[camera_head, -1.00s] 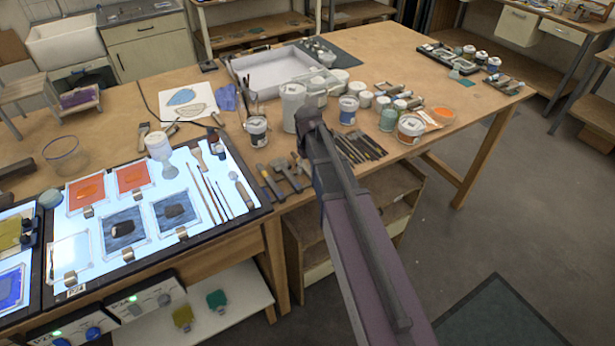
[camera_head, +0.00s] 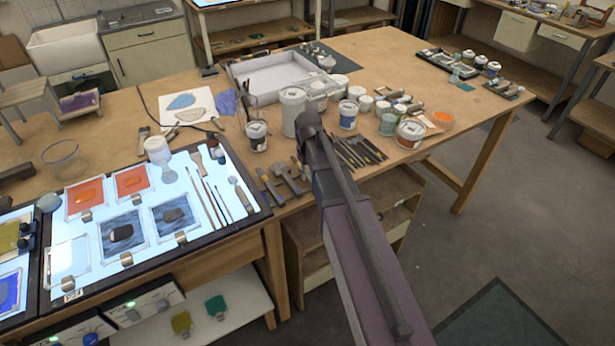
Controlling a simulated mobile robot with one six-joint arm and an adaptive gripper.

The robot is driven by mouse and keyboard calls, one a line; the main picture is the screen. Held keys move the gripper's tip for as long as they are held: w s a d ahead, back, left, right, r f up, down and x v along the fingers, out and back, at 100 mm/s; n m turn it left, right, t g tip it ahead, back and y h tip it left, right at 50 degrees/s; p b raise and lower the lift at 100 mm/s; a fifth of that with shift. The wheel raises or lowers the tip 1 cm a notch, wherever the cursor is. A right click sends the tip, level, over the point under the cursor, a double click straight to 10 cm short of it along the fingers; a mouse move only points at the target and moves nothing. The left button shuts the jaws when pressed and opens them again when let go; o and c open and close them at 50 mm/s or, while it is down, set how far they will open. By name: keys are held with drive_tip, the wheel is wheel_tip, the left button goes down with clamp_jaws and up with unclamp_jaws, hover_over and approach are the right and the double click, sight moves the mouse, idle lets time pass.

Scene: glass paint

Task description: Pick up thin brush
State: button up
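Slim brushes (camera_head: 205,203) lie side by side on the lit panel (camera_head: 262,207), near its right end. More slim dark brushes (camera_head: 362,150) lie in a row on the wooden table, right of my arm. I cannot tell which one is the thin brush. My arm reaches up from the bottom of the picture to the table's front edge. A dark part near its end, likely my gripper (camera_head: 297,166), shows beside the scrapers (camera_head: 270,184). Its fingers are mostly hidden behind the arm, so I cannot see whether they are open or hold anything.
A tall white jar (camera_head: 292,112), a blue-labelled jar (camera_head: 348,115) and other paint jars stand behind my arm's end.

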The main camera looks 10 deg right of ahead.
sight(308, 175)
drive_tip(key=shift+r, duration=0.1)
clamp_jaws()
drive_tip(key=shift+r+p, duration=1.25)
drive_tip(key=shift+p, duration=0.1)
drive_tip(key=shift+s+r+p, duration=0.35)
drive_tip(key=shift+r+p, duration=0.3)
drive_tip(key=s+a+r+p, duration=0.1)
drive_tip(key=s, duration=1.4)
drive_tip(key=shift+s+a, duration=0.15)
drive_tip(key=shift+f, duration=0.15)
